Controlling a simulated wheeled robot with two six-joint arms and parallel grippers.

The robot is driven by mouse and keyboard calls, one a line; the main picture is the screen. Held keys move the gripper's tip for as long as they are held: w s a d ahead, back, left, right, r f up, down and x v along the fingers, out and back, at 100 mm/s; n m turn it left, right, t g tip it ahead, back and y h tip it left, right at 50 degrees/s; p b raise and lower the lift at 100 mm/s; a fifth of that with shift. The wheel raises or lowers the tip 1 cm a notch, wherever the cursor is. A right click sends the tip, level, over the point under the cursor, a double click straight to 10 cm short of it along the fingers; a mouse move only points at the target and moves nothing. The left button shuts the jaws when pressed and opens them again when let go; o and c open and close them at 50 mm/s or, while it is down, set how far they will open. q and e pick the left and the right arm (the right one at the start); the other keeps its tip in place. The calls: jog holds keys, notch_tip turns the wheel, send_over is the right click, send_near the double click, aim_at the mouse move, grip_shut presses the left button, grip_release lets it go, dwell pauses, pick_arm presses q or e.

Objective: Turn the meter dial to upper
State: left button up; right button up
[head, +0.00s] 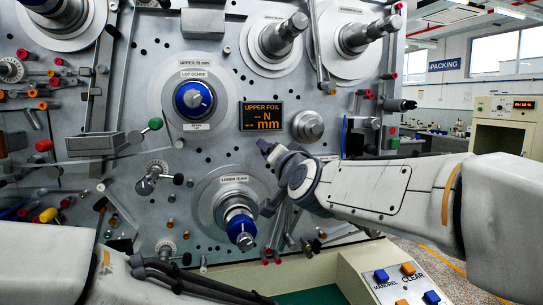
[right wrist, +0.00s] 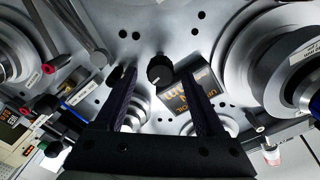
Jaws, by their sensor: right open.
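The meter display (head: 262,116) on the grey panel lights up with "UPPER FOIL" and dashes before "N" and "mm". The meter dial (right wrist: 160,69) is a small black knob with a pale mark, seen in the right wrist view beside the display (right wrist: 188,93). In the head view I cannot make the dial out; my right gripper covers that area. My right gripper (head: 266,178) is open just below the display. In the right wrist view its fingertips (right wrist: 158,73) lie on either side of the dial, and I see no contact. My left gripper is out of view.
The upper spindle (head: 193,99) and lower spindle (head: 240,227) have blue ends and stick out left of and below the display. A round metal knob (head: 308,126) is right of the display. A console (head: 390,280) with blue and orange buttons stands at lower right.

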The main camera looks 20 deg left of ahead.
jog(key=v, duration=0.7)
jog(key=shift+b, duration=0.4)
jog(key=w+d+f+n+g+h, duration=0.1)
jog(key=w+d+f+g+h, duration=0.15)
jog(key=d+f, duration=0.6)
jog(key=w+d+f+g+h, duration=0.1)
jog(key=d+f+g+h, duration=0.15)
jog(key=d+f, duration=0.65)
jog(key=s+d+f+g+h, duration=0.35)
jog(key=s+d+f, duration=0.5)
jog(key=f, duration=0.35)
jog(key=s+d+f+g+h, duration=0.2)
jog(key=s+d+f+g, duration=0.2)
jog(key=s+d+f, duration=0.6)
jog(key=s+a+r+n, duration=0.2)
jog(key=s+a, duration=0.2)
jog(key=a, duration=0.1)
jog(key=s+a+r+n+g+y+p, duration=0.1)
jog(key=s+a+n, duration=0.2)
jog(key=s+a, duration=0.1)
jog(key=s+a+r+n+g, duration=0.1)
jog(key=s+a+r+n, duration=0.1)
jog(key=s+a, duration=0.2)
jog(key=shift+s+a+r+n, duration=0.25)
jog(key=shift+a+r+n, duration=0.15)
jog(key=shift+a, duration=0.6)
